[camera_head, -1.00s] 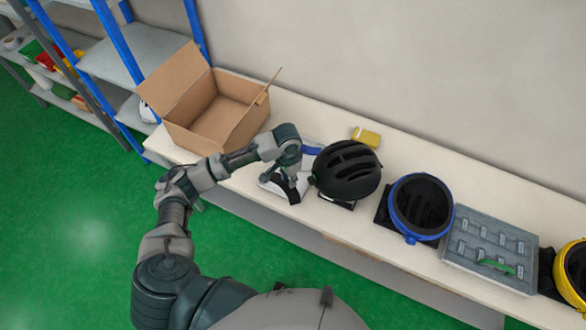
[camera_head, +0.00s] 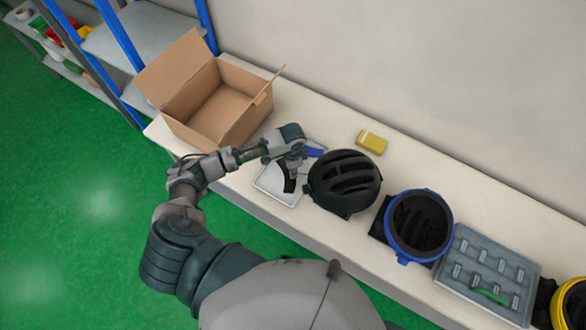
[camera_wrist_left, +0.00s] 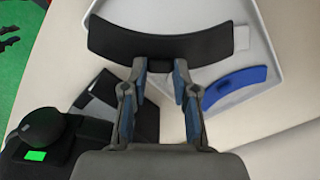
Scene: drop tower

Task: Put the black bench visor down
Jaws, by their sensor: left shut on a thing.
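The black bench visor (camera_wrist_left: 160,36) is a curved dark band at the tips of my left gripper (camera_wrist_left: 160,68) in the left wrist view. My left gripper (camera_head: 289,168) is shut on it. In the head view the visor (camera_head: 289,184) shows below the fingers, over the white tray (camera_head: 267,186). The tray (camera_wrist_left: 283,22) also shows behind the visor in the left wrist view. I cannot tell whether the visor touches the tray. A blue visor (camera_wrist_left: 234,87) lies in the tray, to the right of the fingers. My right gripper is not in view.
A black helmet (camera_head: 344,180) stands just right of the tray. Farther right are a blue-rimmed helmet (camera_head: 420,222) and a grey case (camera_head: 487,272). An open cardboard box (camera_head: 219,105) stands to the left. A yellow block (camera_head: 371,142) lies behind.

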